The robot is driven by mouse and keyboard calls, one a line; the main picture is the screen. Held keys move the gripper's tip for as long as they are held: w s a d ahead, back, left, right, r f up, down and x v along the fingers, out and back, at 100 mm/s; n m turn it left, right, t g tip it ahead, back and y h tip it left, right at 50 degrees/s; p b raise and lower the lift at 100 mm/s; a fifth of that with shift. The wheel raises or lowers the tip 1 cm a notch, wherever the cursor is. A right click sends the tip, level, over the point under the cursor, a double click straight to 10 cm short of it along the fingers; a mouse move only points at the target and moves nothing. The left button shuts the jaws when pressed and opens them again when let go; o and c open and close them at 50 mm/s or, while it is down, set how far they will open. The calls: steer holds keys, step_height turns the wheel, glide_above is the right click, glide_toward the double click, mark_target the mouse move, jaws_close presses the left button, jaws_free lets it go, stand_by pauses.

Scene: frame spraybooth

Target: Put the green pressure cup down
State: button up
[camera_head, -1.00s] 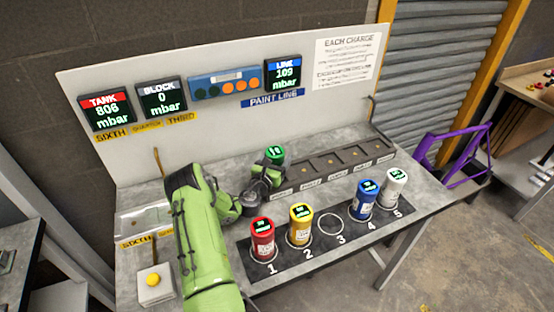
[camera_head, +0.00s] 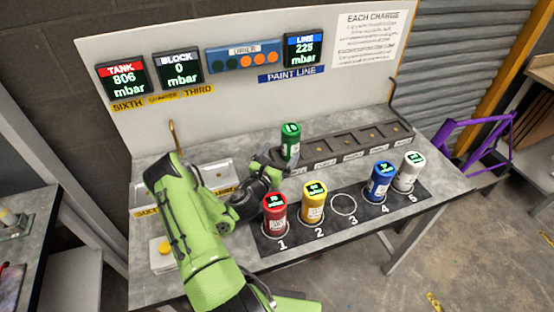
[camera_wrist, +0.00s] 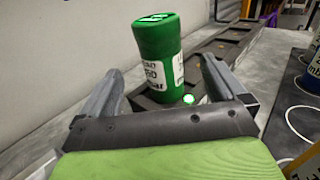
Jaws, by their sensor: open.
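The green pressure cup (camera_head: 290,141) stands at the left end of the dark socket strip on the bench. In the wrist view the green cup (camera_wrist: 159,62) is upright, with a lit top and a white label, and its base sits at the first socket beside a small green light. My gripper (camera_head: 272,164) is beside the cup, low over the bench. In the wrist view the fingers of my gripper (camera_wrist: 158,95) are spread apart, one on each side of the cup, with gaps visible. Whether the base is fully seated cannot be told.
Red (camera_head: 275,214), yellow (camera_head: 313,203), blue (camera_head: 380,182) and white (camera_head: 409,172) cups stand on the numbered mat (camera_head: 331,227); ring 3 (camera_head: 343,204) is empty. The other sockets of the strip (camera_head: 345,143) look empty. The LINE display (camera_head: 305,50) reads 225 mbar.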

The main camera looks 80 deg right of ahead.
steer(key=shift+v, duration=1.1)
